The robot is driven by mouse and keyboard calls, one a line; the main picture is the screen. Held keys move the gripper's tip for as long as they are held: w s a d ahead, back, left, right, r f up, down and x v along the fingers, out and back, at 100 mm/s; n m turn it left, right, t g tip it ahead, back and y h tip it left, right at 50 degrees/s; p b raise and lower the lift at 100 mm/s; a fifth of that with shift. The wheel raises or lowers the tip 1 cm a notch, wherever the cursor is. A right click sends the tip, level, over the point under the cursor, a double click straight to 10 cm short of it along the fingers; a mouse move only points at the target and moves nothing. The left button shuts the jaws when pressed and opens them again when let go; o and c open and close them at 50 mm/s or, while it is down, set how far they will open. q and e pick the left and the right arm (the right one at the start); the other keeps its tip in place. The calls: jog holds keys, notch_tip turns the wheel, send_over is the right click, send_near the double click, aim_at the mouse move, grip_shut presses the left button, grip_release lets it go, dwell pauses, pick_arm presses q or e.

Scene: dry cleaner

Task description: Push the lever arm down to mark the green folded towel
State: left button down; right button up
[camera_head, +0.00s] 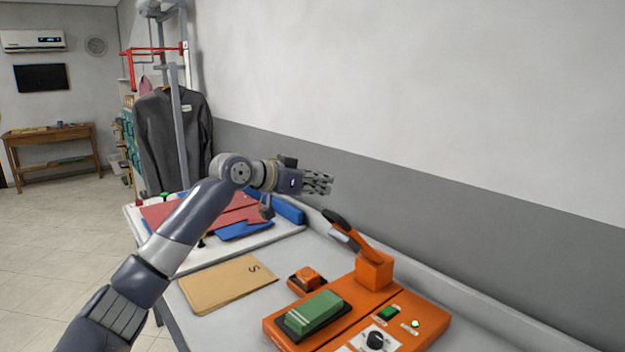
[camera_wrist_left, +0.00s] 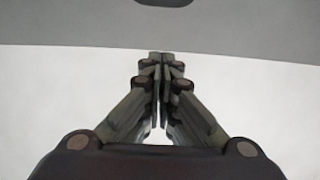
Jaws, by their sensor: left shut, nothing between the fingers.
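The green folded towel (camera_head: 314,311) lies on a dark pad on the orange marking machine (camera_head: 285,336) at the front right of the table. The machine's lever arm (camera_head: 351,236) is raised, with a black handle tilted up to the left from its orange post. My left gripper (camera_head: 331,183) is shut and empty, above and slightly left of the lever's handle end, apart from it. In the left wrist view the left gripper (camera_wrist_left: 161,62) shows its fingertips together, with pale surfaces behind them. My right gripper is in neither view.
A small orange stamp-like block (camera_head: 307,277) sits beside the towel. A brown paper envelope (camera_head: 228,283) marked S lies left of it. Red and blue cloths (camera_head: 245,230) lie on a white board behind. A grey wall stands close behind the table.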

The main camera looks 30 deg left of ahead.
aim_at(329, 211)
pick_arm(q)
jog(key=w+f+p, duration=0.1)
jog(key=f, duration=0.1)
jog(key=w+d+f+p, duration=0.1)
jog(key=w+f, duration=0.1)
jog(key=shift+s+a+f+p, duration=0.25)
jog(key=shift+s+p, duration=0.1)
jog(key=shift+s, duration=0.1)
jog(key=shift+w+d+f, duration=0.1)
jog(key=shift+d+f, duration=0.05)
